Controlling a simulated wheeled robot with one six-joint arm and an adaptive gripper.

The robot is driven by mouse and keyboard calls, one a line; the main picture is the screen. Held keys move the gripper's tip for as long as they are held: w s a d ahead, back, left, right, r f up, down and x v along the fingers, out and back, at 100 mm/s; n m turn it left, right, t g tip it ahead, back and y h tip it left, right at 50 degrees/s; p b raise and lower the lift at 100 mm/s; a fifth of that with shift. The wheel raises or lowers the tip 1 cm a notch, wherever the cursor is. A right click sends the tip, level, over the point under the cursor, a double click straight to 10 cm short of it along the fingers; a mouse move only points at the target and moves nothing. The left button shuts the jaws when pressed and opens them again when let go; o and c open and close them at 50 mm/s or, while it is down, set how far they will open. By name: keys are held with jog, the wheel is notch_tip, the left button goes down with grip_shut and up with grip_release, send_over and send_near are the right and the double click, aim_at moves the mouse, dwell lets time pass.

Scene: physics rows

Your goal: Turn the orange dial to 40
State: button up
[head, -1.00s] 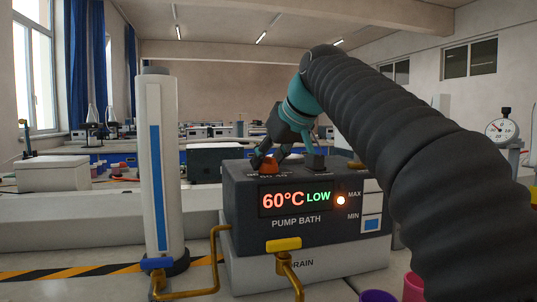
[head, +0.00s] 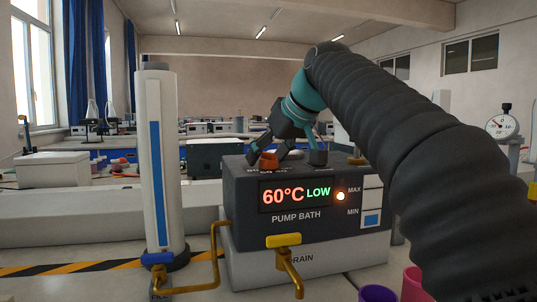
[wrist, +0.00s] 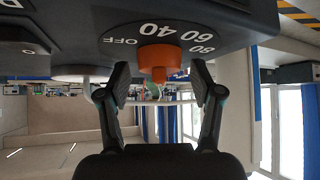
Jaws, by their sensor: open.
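The orange dial (head: 268,162) stands on top of the dark pump bath (head: 240,222), whose display (head: 297,195) reads 60°C LOW. In the wrist view the dial (wrist: 160,62) shows upside down, beside white markings that include OFF, 40, 60 and 80. My gripper (head: 285,157) is over the pump bath's top with its fingers spread. In the wrist view my gripper (wrist: 160,90) is open, with one finger on each side of the dial and a clear gap to both. Nothing is held. The dial's exact pointer setting cannot be read.
A white column with a blue strip (head: 160,160) stands left of the bath. A yellow-handled drain tap (head: 284,241) and brass pipe (head: 218,260) are in front. A purple cup (head: 376,294) and a pink cup (head: 413,285) stand at front right. A dial gauge (head: 502,127) is at far right.

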jog(key=v, duration=1.2)
jog(key=shift+s, duration=0.1)
